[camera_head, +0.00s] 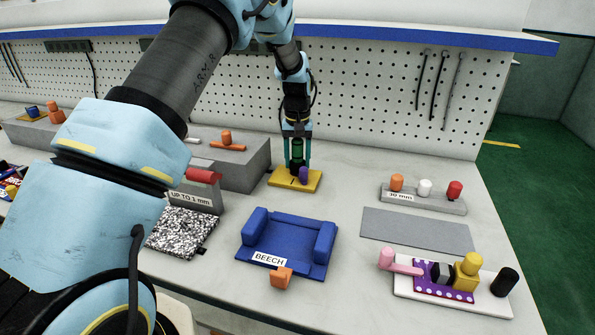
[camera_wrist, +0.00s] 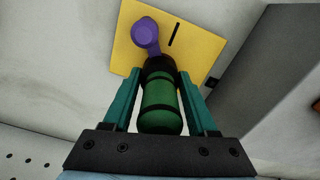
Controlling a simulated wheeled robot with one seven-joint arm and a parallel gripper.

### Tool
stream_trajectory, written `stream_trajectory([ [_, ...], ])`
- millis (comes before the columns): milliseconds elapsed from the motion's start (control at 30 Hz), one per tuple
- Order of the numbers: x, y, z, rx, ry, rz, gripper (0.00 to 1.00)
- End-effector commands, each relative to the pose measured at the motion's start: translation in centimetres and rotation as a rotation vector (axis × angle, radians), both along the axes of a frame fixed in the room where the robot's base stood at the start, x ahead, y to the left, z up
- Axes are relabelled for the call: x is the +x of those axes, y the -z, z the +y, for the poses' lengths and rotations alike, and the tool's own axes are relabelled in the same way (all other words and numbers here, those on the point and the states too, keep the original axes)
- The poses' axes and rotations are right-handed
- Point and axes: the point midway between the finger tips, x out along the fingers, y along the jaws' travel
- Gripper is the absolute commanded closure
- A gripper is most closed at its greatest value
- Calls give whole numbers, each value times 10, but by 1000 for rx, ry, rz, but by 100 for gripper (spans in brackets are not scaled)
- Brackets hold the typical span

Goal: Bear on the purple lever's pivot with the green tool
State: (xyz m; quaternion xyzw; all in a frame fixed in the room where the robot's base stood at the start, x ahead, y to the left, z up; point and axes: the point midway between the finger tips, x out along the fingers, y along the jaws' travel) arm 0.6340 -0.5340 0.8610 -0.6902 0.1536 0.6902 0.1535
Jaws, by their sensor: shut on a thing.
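A purple lever (camera_wrist: 146,33) stands on a yellow plate (camera_wrist: 125,50). In the head view the lever (camera_head: 304,174) is at the right part of the plate (camera_head: 280,181), on the bench near the pegboard. My gripper (camera_wrist: 163,95) is shut on the green tool (camera_wrist: 160,100), one teal finger on each side. The tool's dark tip reaches down over the plate, right beside the lever's end. In the head view the tool (camera_head: 297,152) is upright above the plate. I cannot tell whether the tip touches the lever's pivot, as the tool partly hides it.
A grey block (camera_head: 235,160) with an orange piece stands left of the plate. A blue cradle (camera_head: 286,240) labelled BEECH is in front. A grey rack (camera_head: 424,201) with orange, white and red pegs is to the right.

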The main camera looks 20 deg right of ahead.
Motion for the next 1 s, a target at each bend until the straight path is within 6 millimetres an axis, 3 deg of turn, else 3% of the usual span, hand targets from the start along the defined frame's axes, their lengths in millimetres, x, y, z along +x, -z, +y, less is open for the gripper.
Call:
stream_trajectory([
  [1000,0,9,0,0,0,1,100],
])
